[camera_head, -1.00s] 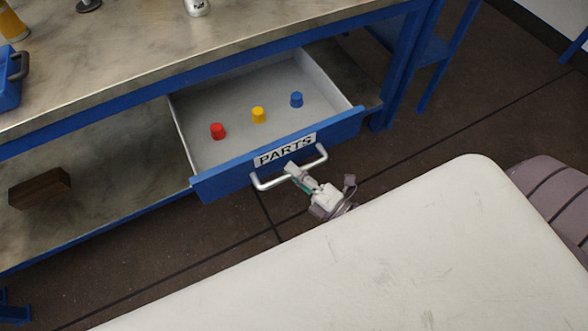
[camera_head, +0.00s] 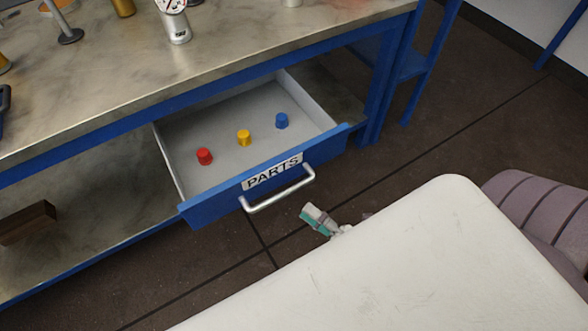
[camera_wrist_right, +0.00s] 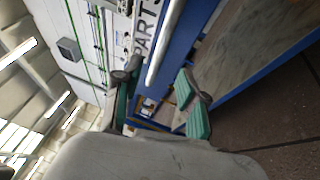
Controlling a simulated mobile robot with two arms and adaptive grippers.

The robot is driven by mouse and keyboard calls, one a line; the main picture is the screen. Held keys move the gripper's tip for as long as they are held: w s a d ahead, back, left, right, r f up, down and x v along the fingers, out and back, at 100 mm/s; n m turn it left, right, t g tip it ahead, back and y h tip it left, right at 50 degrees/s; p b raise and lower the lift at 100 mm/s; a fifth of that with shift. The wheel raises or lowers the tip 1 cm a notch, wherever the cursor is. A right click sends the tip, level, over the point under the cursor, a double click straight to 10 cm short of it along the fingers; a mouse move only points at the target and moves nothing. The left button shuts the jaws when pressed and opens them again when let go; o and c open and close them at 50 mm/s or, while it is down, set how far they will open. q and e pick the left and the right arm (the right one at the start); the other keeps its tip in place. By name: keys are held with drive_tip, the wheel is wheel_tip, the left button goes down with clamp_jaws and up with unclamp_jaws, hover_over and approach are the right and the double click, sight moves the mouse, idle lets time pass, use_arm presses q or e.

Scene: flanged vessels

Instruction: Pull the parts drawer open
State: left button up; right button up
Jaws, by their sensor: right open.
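The blue-fronted parts drawer (camera_head: 262,185) stands pulled out from under the bench in the head view, its grey inside showing. Its front bears a PARTS label and a silver bar handle (camera_head: 279,197). My right gripper (camera_head: 309,212) is just in front of the handle and apart from it, empty. In the right wrist view the two green-padded fingers (camera_wrist_right: 158,92) are spread, and the handle bar (camera_wrist_right: 165,42) shows beyond them. My left gripper is not in view.
A red cap (camera_head: 205,156), a yellow cap (camera_head: 243,138) and a blue cap (camera_head: 281,121) stand inside the drawer. A gauge (camera_head: 175,25) and other items stand on the benchtop (camera_head: 120,90). A brown block (camera_head: 28,222) lies on the lower shelf. Dark floor lies right of the drawer.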

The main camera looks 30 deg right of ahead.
drive_tip(key=v, duration=0.3)
drive_tip(key=shift+s+d, duration=0.15)
drive_tip(key=shift+s, duration=0.1)
drive_tip(key=shift+w+f, duration=0.1)
drive_tip(key=shift+f, duration=0.05)
